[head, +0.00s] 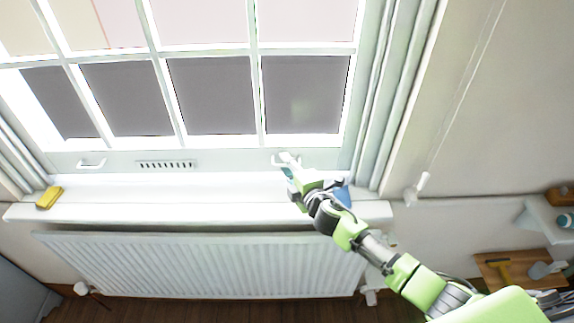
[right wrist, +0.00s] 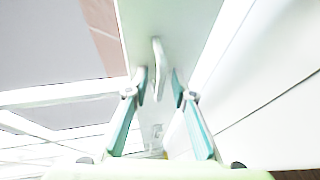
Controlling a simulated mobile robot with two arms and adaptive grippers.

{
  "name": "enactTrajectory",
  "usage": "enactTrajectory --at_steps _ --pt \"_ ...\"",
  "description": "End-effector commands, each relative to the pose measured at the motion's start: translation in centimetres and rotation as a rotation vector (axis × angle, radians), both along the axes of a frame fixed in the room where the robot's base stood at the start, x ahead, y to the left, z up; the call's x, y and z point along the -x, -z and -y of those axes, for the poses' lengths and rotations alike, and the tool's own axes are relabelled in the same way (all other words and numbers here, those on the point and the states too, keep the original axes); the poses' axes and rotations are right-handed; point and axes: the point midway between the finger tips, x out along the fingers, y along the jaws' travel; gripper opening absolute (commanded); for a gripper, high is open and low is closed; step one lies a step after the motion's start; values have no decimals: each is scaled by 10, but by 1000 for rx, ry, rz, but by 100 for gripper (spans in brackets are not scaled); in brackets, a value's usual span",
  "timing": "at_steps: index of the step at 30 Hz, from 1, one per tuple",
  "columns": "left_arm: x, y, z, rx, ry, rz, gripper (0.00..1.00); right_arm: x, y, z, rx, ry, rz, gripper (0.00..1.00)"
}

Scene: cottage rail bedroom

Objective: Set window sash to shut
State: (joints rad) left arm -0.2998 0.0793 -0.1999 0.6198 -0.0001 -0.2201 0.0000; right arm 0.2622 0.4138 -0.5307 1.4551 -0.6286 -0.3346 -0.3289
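The window sash (head: 230,160) has a pale bottom rail just above the sill; I cannot tell whether a gap lies under it. The rail carries a left handle (head: 91,163) and a right handle (head: 280,157). My right gripper (head: 287,163) is at the right handle, partly covering it. In the right wrist view my right gripper (right wrist: 159,80) is open, with its teal fingertips on either side of the handle (right wrist: 158,68) and small gaps visible. My left gripper is not in view.
A slotted vent (head: 166,164) sits between the handles. A yellow block (head: 49,197) and a blue object (head: 343,194) rest on the sill (head: 200,212). A white radiator (head: 200,265) stands below. A cord with a pull (head: 423,181) hangs at right, near a wooden board (head: 510,270).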

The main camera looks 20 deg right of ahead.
Motion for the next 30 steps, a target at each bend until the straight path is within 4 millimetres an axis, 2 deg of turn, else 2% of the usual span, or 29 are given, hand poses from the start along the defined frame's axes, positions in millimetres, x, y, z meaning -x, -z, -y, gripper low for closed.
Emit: enactTrajectory --at_steps 1,3,11,21,30 --pt "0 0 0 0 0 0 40 0 0 0 0 0 0 13" --pt "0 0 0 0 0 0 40 0 0 0 0 0 0 0" --pt "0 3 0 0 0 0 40 0 4 0 -1 0 -1 0" --pt "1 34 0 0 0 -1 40 3 44 0 -1 3 -12 0" --pt "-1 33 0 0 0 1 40 3 44 0 0 2 -15 0"
